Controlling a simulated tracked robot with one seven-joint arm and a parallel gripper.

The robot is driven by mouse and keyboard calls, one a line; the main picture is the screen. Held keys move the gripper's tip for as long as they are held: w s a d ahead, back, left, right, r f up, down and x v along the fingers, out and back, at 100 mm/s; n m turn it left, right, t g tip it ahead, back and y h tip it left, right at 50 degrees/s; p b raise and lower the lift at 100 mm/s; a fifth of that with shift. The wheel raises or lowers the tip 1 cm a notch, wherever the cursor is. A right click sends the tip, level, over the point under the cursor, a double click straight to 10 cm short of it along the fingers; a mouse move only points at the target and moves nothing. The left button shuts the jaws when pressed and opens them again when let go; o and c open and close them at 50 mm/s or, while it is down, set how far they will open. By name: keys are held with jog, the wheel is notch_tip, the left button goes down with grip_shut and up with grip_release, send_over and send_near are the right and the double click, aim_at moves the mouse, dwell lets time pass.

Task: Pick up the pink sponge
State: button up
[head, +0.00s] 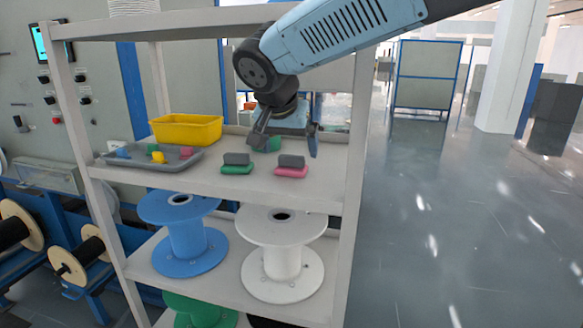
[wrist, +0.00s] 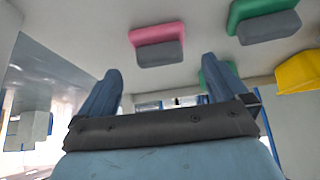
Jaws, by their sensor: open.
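The pink sponge (head: 291,173) has a dark grey upper part and lies on the shelf's upper board near its front edge. In the wrist view, where the scene appears upside down, the pink sponge (wrist: 157,33) is near the top, beyond the fingertips. My gripper (head: 287,142) is open and empty, above the board and behind the sponge in the head view. Its two blue fingers also show in the wrist view (wrist: 162,72), apart from the sponge.
A green-and-grey sponge (head: 237,169) lies left of the pink one. Another green item (head: 272,145) is partly hidden behind my gripper. A yellow bin (head: 187,130) and a grey tray (head: 125,163) of small coloured pieces stand left. A shelf post (head: 354,150) rises at right.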

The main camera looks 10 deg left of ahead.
aim_at(292, 155)
jog(key=x, duration=0.5)
jog(key=shift+s, duration=0.1)
jog(key=c, duration=1.1)
jog(key=shift+r, duration=0.6)
jog(key=shift+c, duration=0.2)
jog(key=shift+s+r, duration=0.2)
jog(key=shift+r, duration=0.4)
jog(key=shift+s+r, duration=0.15)
jog(key=shift+r, duration=0.5)
jog(key=s+a, duration=0.1)
jog(key=s, duration=1.6)
jog(key=shift+s+a, duration=0.15)
jog(key=shift+a, duration=0.05)
